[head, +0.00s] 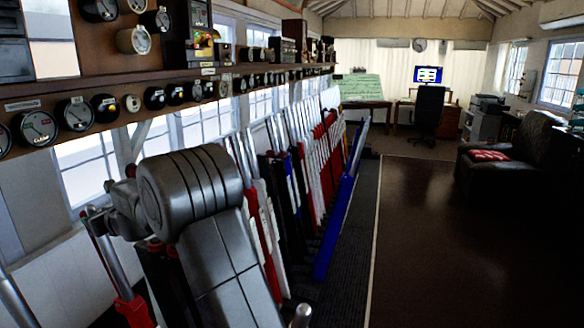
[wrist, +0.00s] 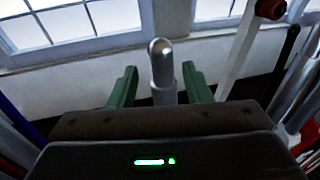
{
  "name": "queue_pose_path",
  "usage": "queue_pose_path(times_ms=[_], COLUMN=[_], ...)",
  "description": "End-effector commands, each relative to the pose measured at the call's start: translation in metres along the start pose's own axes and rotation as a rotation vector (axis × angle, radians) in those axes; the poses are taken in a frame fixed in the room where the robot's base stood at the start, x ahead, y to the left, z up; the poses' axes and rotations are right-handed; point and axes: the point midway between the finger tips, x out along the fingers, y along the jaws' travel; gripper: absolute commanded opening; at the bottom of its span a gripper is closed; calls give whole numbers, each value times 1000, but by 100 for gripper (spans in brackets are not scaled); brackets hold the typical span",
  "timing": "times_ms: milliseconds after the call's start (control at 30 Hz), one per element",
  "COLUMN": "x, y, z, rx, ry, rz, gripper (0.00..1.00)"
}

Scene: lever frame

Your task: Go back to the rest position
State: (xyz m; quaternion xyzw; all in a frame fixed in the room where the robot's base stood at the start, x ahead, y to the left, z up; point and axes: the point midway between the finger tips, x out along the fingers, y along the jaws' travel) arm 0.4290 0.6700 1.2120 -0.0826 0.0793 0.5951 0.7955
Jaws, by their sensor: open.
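My gripper (wrist: 158,88) shows in the wrist view with its two green fingers apart. The metal top of a lever (wrist: 161,65) stands upright between the fingers, with a visible space on either side of it. I cannot tell how deep it sits between them. In the head view my grey arm covers the near left part of the lever row, and the gripper's fingers are not clear there. The lever frame (head: 300,170) runs away from me with red, white, black and blue levers. One blue lever (head: 340,210) leans out toward the floor to the right.
A pale lever (wrist: 240,50) stands right of my gripper in the wrist view. Open brown floor (head: 440,230) lies to the right. An armchair (head: 510,165) and an office chair (head: 430,110) stand farther back.

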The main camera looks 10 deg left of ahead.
Motion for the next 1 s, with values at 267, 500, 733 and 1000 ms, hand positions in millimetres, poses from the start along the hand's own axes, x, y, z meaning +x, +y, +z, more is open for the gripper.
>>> queue_pose_path(times_ms=[267, 500, 733, 1000], x=[-43, -64, -27, 13], y=[-1, -1, 0, 1], z=[-1, 0, 2, 2], rx=[0, 0, 0, -1], ry=[-2, 1, 1, 2], rz=[-2, -1, 1, 2], gripper=[44, 44, 44, 44])
